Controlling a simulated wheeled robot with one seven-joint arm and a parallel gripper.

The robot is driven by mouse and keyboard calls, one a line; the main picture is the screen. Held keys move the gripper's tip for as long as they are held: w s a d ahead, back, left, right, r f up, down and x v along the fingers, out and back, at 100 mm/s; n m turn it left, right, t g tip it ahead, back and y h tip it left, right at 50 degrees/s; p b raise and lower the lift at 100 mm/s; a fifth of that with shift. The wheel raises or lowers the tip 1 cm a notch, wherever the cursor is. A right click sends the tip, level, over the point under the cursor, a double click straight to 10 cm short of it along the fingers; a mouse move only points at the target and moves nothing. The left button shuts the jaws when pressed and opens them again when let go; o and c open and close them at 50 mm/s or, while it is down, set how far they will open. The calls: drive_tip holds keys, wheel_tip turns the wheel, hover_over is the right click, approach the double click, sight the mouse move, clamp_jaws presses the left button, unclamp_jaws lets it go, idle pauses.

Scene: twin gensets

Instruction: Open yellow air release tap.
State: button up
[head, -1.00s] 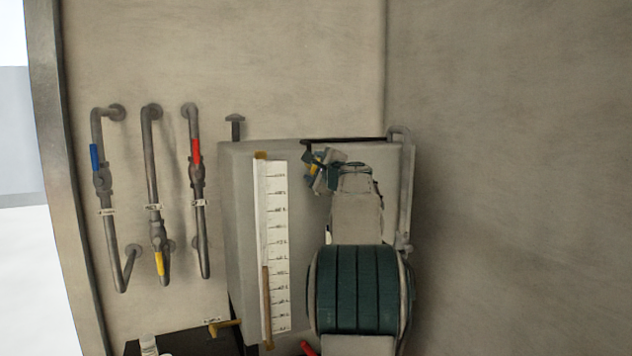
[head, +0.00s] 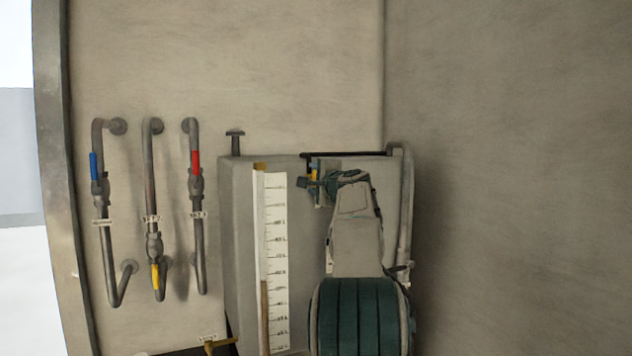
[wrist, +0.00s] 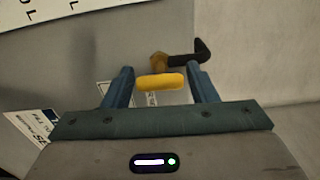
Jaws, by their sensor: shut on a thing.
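The yellow tap handle (wrist: 160,82) sits between the two blue fingers of my gripper (wrist: 161,72) in the wrist view, with a finger against each end. A brass fitting (wrist: 159,60) and a dark bent pipe (wrist: 187,56) show just beyond it. In the head view my gripper (head: 312,183) is at the upper right of the grey tank (head: 240,220). A bit of the yellow handle (head: 314,168) shows there beside the fingers; the rest is hidden by my gripper.
Three wall pipes at left carry valves with blue (head: 94,165), yellow (head: 156,276) and red (head: 195,163) levers. A white level scale (head: 276,260) runs down the tank front. A grey upright pipe (head: 405,210) stands at the tank's right. The wall above is bare.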

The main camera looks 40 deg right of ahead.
drive_tip(key=o, duration=0.9)
drive_tip(key=shift+c, duration=0.2)
drive_tip(key=b+v, duration=0.4)
drive_tip(key=v, duration=0.9)
drive_tip(key=shift+s+a, duration=0.15)
drive_tip(key=shift+s, duration=0.2)
